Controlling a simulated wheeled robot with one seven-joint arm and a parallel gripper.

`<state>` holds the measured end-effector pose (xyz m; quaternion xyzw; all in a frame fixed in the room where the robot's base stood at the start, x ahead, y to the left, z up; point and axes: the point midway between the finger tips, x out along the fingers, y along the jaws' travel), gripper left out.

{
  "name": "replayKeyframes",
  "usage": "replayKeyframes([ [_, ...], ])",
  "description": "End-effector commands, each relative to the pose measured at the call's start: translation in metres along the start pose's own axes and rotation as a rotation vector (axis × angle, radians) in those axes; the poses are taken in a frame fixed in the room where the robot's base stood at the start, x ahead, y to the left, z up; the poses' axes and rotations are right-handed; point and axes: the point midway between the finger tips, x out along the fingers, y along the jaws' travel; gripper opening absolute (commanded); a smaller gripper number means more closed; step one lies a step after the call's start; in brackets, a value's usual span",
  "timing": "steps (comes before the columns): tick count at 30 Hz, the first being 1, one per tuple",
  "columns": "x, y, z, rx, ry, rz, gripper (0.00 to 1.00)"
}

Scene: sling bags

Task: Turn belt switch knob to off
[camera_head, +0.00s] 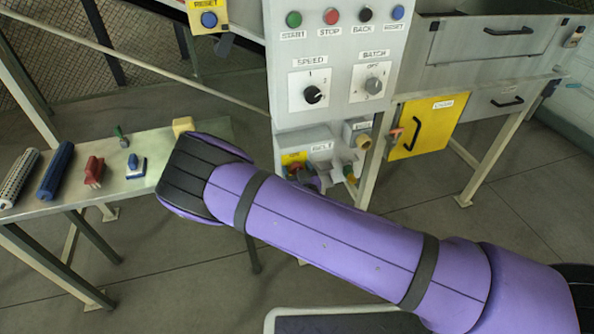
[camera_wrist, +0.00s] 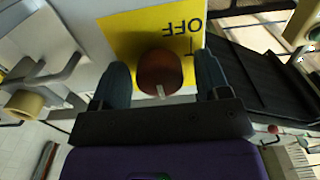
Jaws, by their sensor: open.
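The belt switch knob (camera_wrist: 160,72) is a round dark red knob on a yellow plate (camera_wrist: 125,35). The plate carries the word OFF, upside down in the wrist view. A pale pointer mark on the knob faces the bottom of that picture, away from the word. My gripper (camera_wrist: 162,78) is open, with one blue-grey finger on each side of the knob. I cannot tell whether either finger touches it. In the head view, the grey box labelled BELT (camera_head: 318,146) sits low on the control panel, and the knob (camera_head: 296,170) is partly hidden by my purple arm.
Above the box, the panel (camera_head: 340,100) has several push buttons and two dials (camera_head: 313,94). Beside the box is a small grey fitting with a tan knob (camera_head: 363,142). A bench (camera_head: 150,185) with hand tools stands left; a yellow door (camera_head: 427,125) is right.

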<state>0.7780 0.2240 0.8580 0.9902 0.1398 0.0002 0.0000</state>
Motion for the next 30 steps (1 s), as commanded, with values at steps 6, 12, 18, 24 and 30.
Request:
replayKeyframes([
  [6, 0.0001, 0.0001, 0.0, 0.0, 0.0, 0.0, 0.65],
  [12, 0.0, 0.0001, -0.0001, 0.0, 0.0, 0.0, 0.2],
  [18, 0.0, 0.0, -0.0001, -0.007, 0.0, 0.0, 0.2],
  [24, 0.0, 0.0, -0.0002, -0.062, 0.0, 0.0, 0.2],
  [30, 0.0001, 0.0001, -0.0003, -0.191, 0.0, 0.001, 0.2],
])
